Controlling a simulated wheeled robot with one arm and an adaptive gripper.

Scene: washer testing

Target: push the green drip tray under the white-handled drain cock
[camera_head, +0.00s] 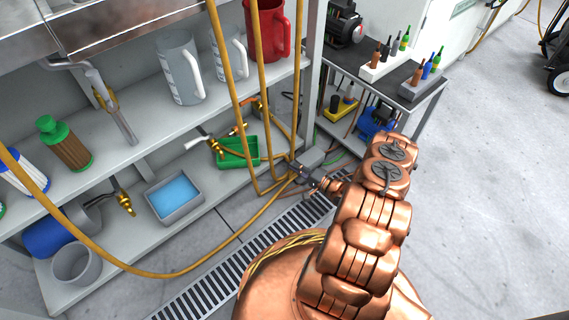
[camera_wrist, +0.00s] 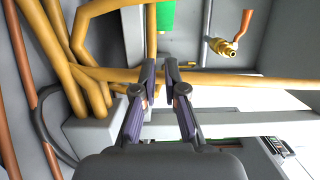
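The green drip tray (camera_head: 238,152) sits on the lower shelf. In the wrist view only a green patch of it (camera_wrist: 166,14) shows at the top. The white-handled drain cock (camera_head: 208,143) is at the tray's left edge in the head view, with its white handle pointing left. My gripper (camera_head: 297,167) is to the right of the tray, apart from it, near the shelf's right end among hoses. In the wrist view my gripper's fingers (camera_wrist: 159,66) are nearly parallel with a narrow gap, and nothing clearly shows between them.
Yellow hoses (camera_head: 263,95) hang in front of the tray and pass close beside my fingers. A brass cock with an orange handle (camera_wrist: 226,46) is near the tray. A grey tray with blue liquid (camera_head: 174,197) stands to the left. A floor grate (camera_head: 228,262) runs along the shelf front.

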